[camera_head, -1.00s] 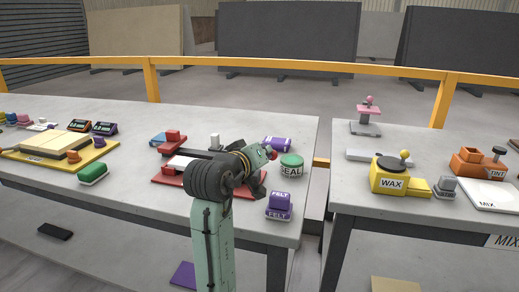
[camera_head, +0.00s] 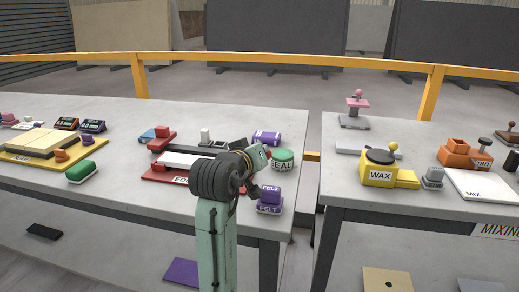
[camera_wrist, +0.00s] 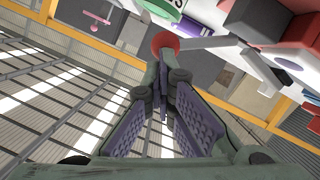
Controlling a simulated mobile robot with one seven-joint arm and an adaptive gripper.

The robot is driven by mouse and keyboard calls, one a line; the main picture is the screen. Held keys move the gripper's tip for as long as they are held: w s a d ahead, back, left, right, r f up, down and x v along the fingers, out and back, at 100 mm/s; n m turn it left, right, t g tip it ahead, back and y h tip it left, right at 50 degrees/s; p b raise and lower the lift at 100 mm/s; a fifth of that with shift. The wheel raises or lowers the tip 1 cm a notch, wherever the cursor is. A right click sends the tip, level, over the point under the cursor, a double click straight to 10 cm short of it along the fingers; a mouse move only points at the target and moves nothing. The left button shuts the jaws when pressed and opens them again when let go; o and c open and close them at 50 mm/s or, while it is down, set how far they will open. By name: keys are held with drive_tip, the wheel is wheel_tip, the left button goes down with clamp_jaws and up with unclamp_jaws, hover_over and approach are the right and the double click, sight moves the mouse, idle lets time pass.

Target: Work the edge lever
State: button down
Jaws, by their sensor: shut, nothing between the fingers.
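The edge station is a red base (camera_head: 160,174) with a red block (camera_head: 163,132) behind it and a pale plate on top. Its lettering is partly hidden behind my arm. A red round knob (camera_wrist: 165,42) shows in the wrist view just beyond my fingertips, with a grey bar running right from it toward red parts. In the head view a small red spot (camera_head: 268,154) shows at the tip of my gripper (camera_head: 258,160). My gripper is shut and empty; its fingers (camera_wrist: 164,85) meet just short of or at the knob. I cannot tell whether they touch it.
A green-lidded SEAL jar (camera_head: 282,158) stands close right of my gripper. A gap separates this table from the one with the yellow WAX pot (camera_head: 378,172).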

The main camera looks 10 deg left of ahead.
drive_tip(key=shift+d+f, duration=0.2)
drive_tip(key=shift+d, duration=0.25)
idle(1.0)
